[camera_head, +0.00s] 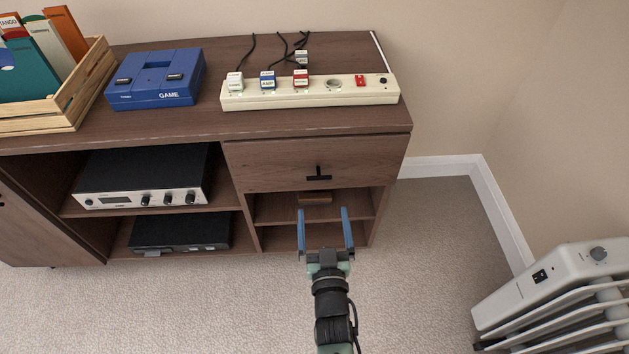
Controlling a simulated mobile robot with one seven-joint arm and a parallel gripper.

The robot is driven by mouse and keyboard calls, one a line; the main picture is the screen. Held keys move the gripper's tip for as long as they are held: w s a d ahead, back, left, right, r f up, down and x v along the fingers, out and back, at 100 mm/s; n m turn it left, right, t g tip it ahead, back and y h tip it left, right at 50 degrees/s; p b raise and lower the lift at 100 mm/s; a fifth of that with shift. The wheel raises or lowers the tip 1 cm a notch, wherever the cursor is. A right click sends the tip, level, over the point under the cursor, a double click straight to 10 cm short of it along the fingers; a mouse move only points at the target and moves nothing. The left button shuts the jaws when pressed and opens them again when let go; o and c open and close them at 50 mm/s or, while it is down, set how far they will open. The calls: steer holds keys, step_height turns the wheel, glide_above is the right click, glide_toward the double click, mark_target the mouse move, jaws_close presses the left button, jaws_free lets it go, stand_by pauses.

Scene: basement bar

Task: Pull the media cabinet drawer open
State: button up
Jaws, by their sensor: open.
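The media cabinet (300,132) is dark brown wood and stands against the wall. Its drawer (270,163) is at the upper right, under the top board, and its front looks shut and flush. A small black T-shaped handle (318,174) sits at the middle of the drawer front. My gripper (325,212) is open and empty, with two blue fingers pointing toward the cabinet. In the picture the fingertips are just below the handle, one to either side of it, in front of the open shelves. The fingers appear apart from the handle; the exact depth gap is unclear.
On top are a cream power strip (310,95) with plugs, a blue game console (155,82) and a wooden crate (92,85) of records. Silver and black devices fill the left shelves. A white radiator (555,290) stands right. Carpet (430,240) between is clear.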

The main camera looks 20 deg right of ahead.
mark_target(319, 178)
steer(key=shift+b+x, duration=5.85)
steer(key=shift+b, duration=1.2)
steer(key=shift+c, duration=0.2)
jaws_close()
